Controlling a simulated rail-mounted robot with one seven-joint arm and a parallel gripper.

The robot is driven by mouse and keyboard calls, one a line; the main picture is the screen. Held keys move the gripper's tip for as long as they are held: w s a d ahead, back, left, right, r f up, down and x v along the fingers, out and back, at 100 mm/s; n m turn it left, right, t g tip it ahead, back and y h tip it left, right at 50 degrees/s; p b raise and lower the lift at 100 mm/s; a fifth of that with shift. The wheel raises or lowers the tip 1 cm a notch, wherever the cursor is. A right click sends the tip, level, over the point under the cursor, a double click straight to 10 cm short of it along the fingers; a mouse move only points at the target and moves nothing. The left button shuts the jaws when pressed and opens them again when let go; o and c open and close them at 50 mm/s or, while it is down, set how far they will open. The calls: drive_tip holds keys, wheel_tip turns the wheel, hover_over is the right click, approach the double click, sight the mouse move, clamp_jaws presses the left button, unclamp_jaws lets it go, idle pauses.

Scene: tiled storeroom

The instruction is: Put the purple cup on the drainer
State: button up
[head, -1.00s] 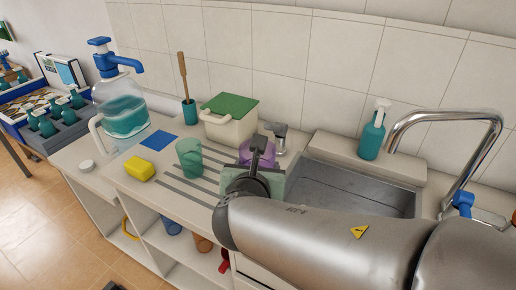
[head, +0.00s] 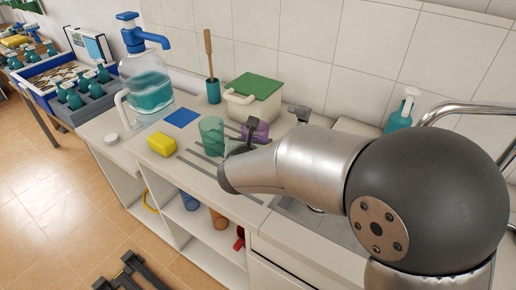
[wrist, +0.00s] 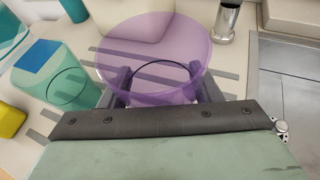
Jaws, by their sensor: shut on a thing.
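The purple cup (head: 262,130) is see-through and sits between the two fingers of my gripper (head: 243,146). The wrist view shows the cup (wrist: 155,38) upright with its wide rim facing the camera. My gripper (wrist: 160,88) is shut on it, one dark finger on each side. The drainer seems to be the set of grey strips (head: 200,164) on the counter; strips also show around the cup in the wrist view (wrist: 235,75). The cup is over this striped area. Whether its base touches the surface I cannot tell. My arm hides part of the strips.
A see-through green cup (head: 211,136) stands close left of the purple cup. A yellow sponge (head: 161,142) and blue square (head: 181,117) lie further left. A cream pot with green lid (head: 252,98) stands behind. The sink (wrist: 290,95) and tap (head: 470,110) are right.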

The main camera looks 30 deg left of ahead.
drive_tip(key=shift+f, duration=1.6)
drive_tip(key=shift+f, duration=0.1)
drive_tip(key=shift+f+b, duration=0.1)
drive_tip(key=shift+b, duration=0.25)
drive_tip(key=o, duration=1.1)
drive_tip(key=shift+o, duration=0.2)
drive_tip(key=shift+r+p, duration=0.35)
drive_tip(key=v, duration=1.2)
drive_tip(key=shift+f+b, duration=0.15)
drive_tip(key=shift+b, duration=0.25)
